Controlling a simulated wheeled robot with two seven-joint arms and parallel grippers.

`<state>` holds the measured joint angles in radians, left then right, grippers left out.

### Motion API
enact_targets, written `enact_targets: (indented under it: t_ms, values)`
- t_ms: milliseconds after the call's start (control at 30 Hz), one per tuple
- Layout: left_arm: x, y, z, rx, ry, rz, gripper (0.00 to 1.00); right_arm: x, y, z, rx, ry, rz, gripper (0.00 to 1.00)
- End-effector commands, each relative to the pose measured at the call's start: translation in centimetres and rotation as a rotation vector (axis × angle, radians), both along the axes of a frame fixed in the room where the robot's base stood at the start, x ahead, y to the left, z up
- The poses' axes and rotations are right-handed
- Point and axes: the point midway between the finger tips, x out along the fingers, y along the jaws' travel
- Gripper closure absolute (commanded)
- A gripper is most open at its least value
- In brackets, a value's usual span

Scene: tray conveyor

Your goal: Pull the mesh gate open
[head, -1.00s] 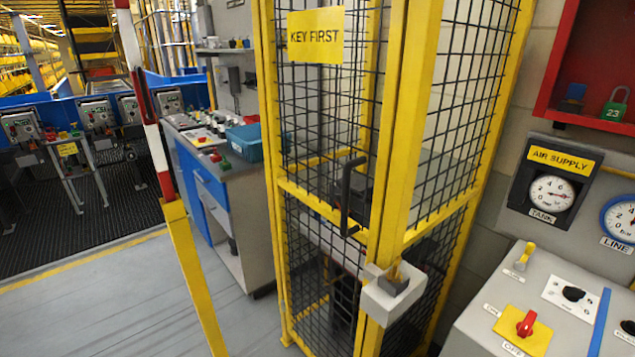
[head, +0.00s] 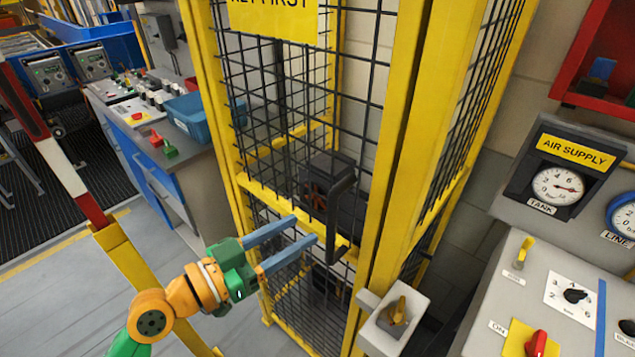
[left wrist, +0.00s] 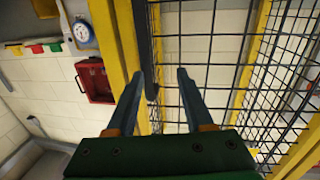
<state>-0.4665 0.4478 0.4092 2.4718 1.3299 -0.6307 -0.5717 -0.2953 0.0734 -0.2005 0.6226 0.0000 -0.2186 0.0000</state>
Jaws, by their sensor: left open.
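The mesh gate (head: 238,195) has a yellow frame and black wire mesh. It looks shut against the yellow post (head: 403,150) on its right. A black upright handle (head: 340,215) is fixed near its right edge. My left gripper (head: 307,228) is open, its two blue fingers pointing at the lower part of the handle from the left. The fingers seem just short of the handle. In the left wrist view, the open fingers (left wrist: 160,76) face the mesh, with the dark handle bar (left wrist: 146,45) near the left fingertip. My right gripper is not in view.
A pale lock block (head: 395,325) with a yellow-topped key piece sits low on the post. A grey control panel (head: 500,300) and the air supply gauges (head: 557,186) stand right. A red-and-white barrier pole (head: 70,165) stands left, before a bench with a blue bin (head: 195,115).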

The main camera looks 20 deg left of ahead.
Motion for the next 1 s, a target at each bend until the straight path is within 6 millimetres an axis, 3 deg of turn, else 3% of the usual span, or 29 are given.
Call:
enact_targets:
  t_ms: [33,133,467,600,933,967,1000]
  values:
    - [-0.4,-0.6,0.9,0.005,-0.022,-0.024,0.48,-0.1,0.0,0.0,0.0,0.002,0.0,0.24]
    - [-0.2,-1.3,1.1,0.007,-0.04,-0.04,0.48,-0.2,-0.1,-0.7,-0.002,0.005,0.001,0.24]
    - [3.3,-3.3,0.8,0.002,-0.037,-0.035,0.48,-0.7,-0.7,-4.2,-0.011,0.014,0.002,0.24]
    - [4.8,-4.1,1.5,-0.003,-0.029,-0.032,0.48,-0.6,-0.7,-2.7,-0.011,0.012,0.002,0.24]
    - [5.4,-4.6,1.2,0.002,-0.03,-0.033,0.48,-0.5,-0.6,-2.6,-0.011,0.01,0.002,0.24]
    - [5.4,-4.6,1.2,0.002,-0.03,-0.033,0.51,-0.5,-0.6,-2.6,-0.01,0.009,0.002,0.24]
    - [5.4,-4.6,1.2,0.002,-0.03,-0.033,0.61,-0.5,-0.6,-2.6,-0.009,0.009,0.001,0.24]
